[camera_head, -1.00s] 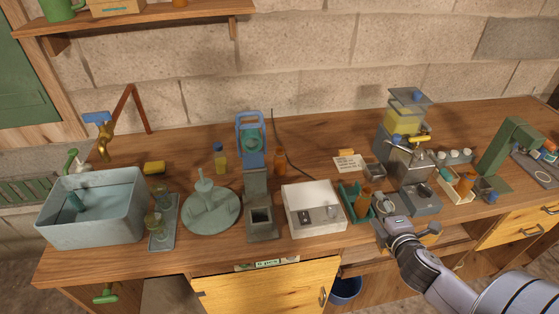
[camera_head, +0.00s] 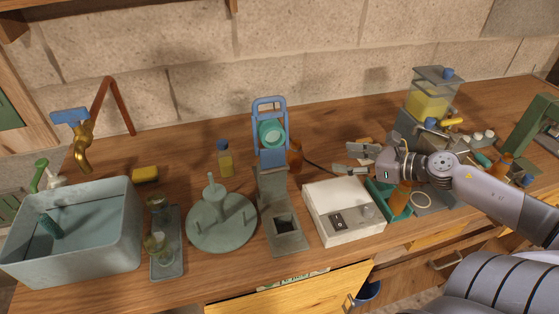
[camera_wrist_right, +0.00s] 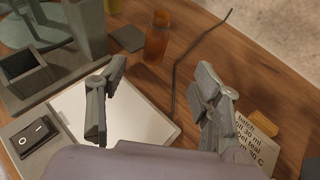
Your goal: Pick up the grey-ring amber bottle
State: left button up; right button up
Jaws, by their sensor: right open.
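An amber bottle (camera_head: 296,155) stands upright at the back of the bench, right of the blue-framed stand. In the right wrist view the same bottle (camera_wrist_right: 157,38) stands beyond my fingertips, between their lines. Other amber bottles are in the green holder (camera_head: 399,197) and farther right (camera_head: 503,164). My right gripper (camera_head: 354,160) is open and empty, above the bench behind the white scale, right of the back bottle and apart from it. Its two fingers show spread in the wrist view (camera_wrist_right: 158,78). My left gripper is out of view.
The blue-framed stand (camera_head: 270,170) rises close left of the bottle. A dark cable (camera_wrist_right: 195,60) runs beside the bottle on the bench.

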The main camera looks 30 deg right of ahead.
jog(key=b, duration=0.2)
send_near(302, 157)
jog(key=shift+w+a+f+n, duration=0.1)
jog(key=shift+w+a+n, duration=0.05)
jog(key=shift+w, duration=0.4)
jog(key=shift+w+a+f+n, duration=0.15)
jog(key=shift+w, duration=0.4)
jog(key=shift+x, duration=0.9)
jog(key=shift+w+a, duration=0.1)
jog(key=shift+w, duration=0.15)
jog(key=shift+w+a+f, duration=0.2)
jog(key=shift+w+a, duration=0.05)
jog(key=shift+w, duration=0.4)
jog(key=shift+w+a+f, duration=0.3)
jog(key=shift+w+f, duration=0.05)
jog(key=shift+w, duration=0.1)
jog(key=shift+w+a+f+p, duration=0.1)
jog(key=shift+w+a+p, duration=0.1)
jog(key=shift+w+p, duration=0.3)
jog(key=p+x, duration=0.1)
jog(key=x, duration=0.2)
jog(key=shift+a+f, duration=0.1)
jog(key=shift+f, duration=0.1)
jog(key=shift+w+a+f+p, duration=0.2)
jog(key=shift+w+f+p, duration=0.1)
jog(key=shift+w, duration=0.1)
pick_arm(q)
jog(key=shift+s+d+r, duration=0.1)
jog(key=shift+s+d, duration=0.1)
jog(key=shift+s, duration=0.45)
